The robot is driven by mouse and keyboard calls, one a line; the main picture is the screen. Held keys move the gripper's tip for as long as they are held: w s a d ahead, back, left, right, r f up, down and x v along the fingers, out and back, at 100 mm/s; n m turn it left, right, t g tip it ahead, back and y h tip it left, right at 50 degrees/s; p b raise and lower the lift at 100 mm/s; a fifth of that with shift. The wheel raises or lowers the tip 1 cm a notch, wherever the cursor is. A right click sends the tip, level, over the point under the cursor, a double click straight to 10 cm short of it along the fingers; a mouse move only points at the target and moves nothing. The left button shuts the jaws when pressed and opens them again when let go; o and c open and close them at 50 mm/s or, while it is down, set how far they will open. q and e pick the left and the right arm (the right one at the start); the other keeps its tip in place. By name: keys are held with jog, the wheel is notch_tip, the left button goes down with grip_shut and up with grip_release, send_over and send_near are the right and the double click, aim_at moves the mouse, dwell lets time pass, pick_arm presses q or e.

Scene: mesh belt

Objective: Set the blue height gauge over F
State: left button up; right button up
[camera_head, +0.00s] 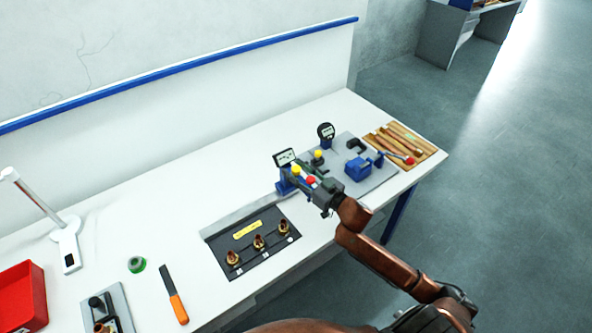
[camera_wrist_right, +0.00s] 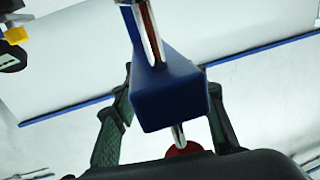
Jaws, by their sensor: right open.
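The blue height gauge shows in the head view as a blue body (camera_head: 284,187) with a grey display (camera_head: 285,157) above it, at the back edge of the black mat (camera_head: 222,246). My right gripper (camera_head: 301,180) is at the gauge, partly covering it. In the right wrist view a blue block (camera_wrist_right: 170,98) with a metal column lies between the open green-black fingers of my gripper (camera_wrist_right: 168,115); I cannot tell if they touch it. On the mat stand three brass fittings (camera_head: 258,242) beside small white labels, too small to read, so F cannot be picked out. My left gripper is out of view.
A wooden tray (camera_head: 433,151) is beyond. Bare table lies between.

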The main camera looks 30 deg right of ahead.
grip_shut()
dwell(0.5)
jog(key=shift+a, duration=0.1)
